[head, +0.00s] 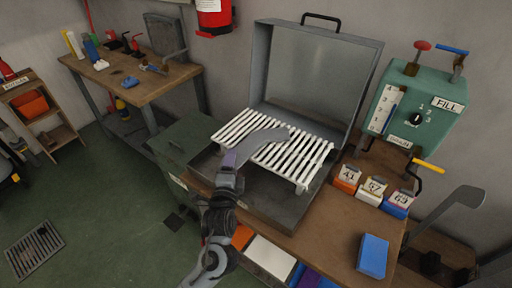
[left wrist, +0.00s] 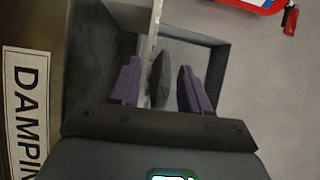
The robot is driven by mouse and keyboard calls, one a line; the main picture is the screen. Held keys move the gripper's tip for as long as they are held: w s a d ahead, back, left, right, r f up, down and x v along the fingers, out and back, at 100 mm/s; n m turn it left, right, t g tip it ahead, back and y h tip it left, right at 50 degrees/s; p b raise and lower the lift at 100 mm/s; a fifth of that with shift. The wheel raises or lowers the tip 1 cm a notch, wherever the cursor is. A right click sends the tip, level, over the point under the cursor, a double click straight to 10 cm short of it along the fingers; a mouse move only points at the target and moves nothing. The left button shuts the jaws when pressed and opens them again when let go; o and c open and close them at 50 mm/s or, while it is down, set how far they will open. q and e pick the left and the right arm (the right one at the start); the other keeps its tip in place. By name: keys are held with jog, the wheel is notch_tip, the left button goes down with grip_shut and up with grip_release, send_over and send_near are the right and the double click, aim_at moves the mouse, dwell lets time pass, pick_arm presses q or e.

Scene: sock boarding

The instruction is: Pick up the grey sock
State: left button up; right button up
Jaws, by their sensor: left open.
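The grey sock (head: 264,137) lies across the white slatted rack (head: 305,170) in the head view, its left end near my left gripper (head: 231,160). In the left wrist view, my left gripper (left wrist: 160,86) has its two purple fingers apart. A dark grey piece, seemingly the sock (left wrist: 160,77), shows between the fingers with a gap to the right finger. The gripper hides part of the rack's near side. My right gripper is not in view.
The rack sits in an open metal box with a raised lid (head: 315,65). A green control box (head: 418,105) stands to the right. Numbered blocks (head: 372,188) and a blue block (head: 373,255) lie on the bench. A dampening label (left wrist: 27,115) shows in the wrist view.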

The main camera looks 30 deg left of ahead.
pick_arm(q)
jog(key=shift+x, duration=1)
jog(key=c, duration=0.8)
jog(key=shift+r, duration=0.1)
